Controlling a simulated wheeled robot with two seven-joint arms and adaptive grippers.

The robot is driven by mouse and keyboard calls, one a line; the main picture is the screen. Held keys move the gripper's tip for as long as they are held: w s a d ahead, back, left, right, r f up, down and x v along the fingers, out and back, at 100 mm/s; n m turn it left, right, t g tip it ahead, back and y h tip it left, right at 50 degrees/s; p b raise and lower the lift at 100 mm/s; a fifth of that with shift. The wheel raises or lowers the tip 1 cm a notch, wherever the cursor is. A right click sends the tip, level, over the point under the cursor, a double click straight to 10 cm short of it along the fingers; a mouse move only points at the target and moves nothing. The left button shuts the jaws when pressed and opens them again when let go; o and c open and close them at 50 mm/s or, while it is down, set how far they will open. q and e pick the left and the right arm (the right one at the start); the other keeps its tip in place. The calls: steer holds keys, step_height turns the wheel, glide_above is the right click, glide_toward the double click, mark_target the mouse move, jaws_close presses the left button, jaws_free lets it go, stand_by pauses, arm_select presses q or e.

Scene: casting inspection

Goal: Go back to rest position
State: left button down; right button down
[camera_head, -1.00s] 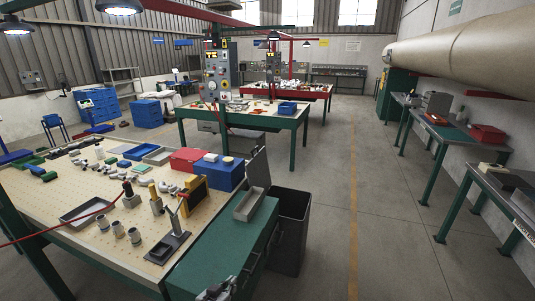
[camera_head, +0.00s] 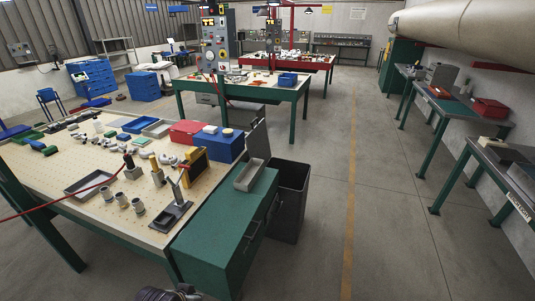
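No gripper fingers show clearly in the head view. A small dark part, which seems to be mine, shows at the bottom edge left of centre, cut off by the frame. I cannot tell which arm it belongs to. The near workbench (camera_head: 62,193) has a perforated beige top with several castings, trays and tools on it.
A dark bin (camera_head: 290,200) stands right of the cabinet. Red (camera_head: 186,133) and blue (camera_head: 225,146) boxes sit on the workbench. Green-legged tables (camera_head: 445,117) line the right wall. The floor (camera_head: 395,220) between, with its yellow line, is clear.

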arm_select(q)
steer(key=shift+s+a+r+g, duration=0.65)
steer(key=shift+s+a, duration=0.25)
steer(key=shift+s, duration=1.25)
step_height(320, 180, down, 33)
steer(key=s+g, duration=0.2)
steer(key=s+a+f, duration=0.2)
steer(key=s+f, duration=0.8)
steer(key=s, duration=0.1)
steer(key=s+a+f, duration=0.2)
steer(key=s+f, duration=0.8)
steer(key=s, duration=0.1)
steer(key=shift+s+g+y, duration=0.35)
steer(key=shift+s+y, duration=0.05)
steer(key=shift+f, duration=0.1)
